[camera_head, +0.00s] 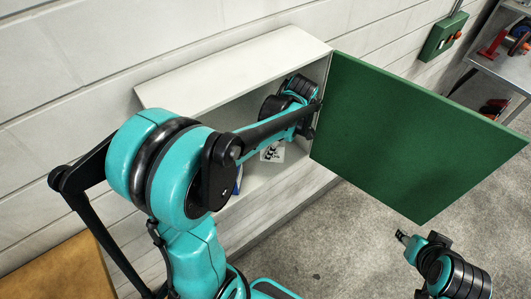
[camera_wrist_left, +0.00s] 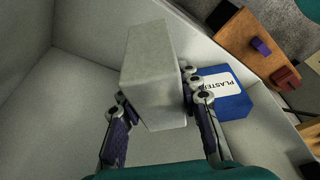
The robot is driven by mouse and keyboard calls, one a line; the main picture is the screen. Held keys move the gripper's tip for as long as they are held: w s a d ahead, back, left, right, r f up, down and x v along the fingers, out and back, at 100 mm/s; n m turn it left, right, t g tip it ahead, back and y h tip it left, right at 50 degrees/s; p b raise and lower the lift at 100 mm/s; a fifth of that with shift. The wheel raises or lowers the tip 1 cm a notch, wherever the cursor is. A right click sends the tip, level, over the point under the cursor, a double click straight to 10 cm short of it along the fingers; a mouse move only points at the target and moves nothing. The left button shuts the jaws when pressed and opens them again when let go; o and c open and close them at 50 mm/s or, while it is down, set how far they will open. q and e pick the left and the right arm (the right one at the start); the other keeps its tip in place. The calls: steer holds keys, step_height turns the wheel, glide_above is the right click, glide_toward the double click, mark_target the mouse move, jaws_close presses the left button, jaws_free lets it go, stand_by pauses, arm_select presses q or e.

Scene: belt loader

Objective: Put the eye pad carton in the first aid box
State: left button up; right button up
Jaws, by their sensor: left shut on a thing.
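The first aid box (camera_head: 235,68) is a white open-fronted cabinet against the wall, with its green door (camera_head: 415,130) swung open to the right. My left arm reaches into it. In the left wrist view my left gripper (camera_wrist_left: 157,98) is shut on a plain pale grey carton (camera_wrist_left: 150,60), held between its fingers inside the box; its printed face is not seen there. In the head view a white patch with dark marks (camera_head: 272,152) shows below the wrist, probably the carton. My right gripper (camera_head: 403,238) is at the lower right, outside the box; its jaws are too small to judge.
A blue carton marked PLASTER (camera_wrist_left: 225,95) stands inside the box, just right of the held carton. Pale bare floor of the box shows left of the gripper. A wooden table top (camera_head: 60,272) is at lower left. A metal shelf (camera_head: 495,60) stands far right.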

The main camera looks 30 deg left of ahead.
arm_select(q)
steer(key=shift+w+a+f, duration=0.5)
steer(key=shift+a+f, duration=0.05)
steer(key=shift+a, duration=0.2)
step_height(320, 180, down, 4)
steer(key=shift+f, duration=0.1)
steer(key=shift+f, duration=0.15)
steer(key=o, duration=1.1)
steer(key=shift+o, duration=0.2)
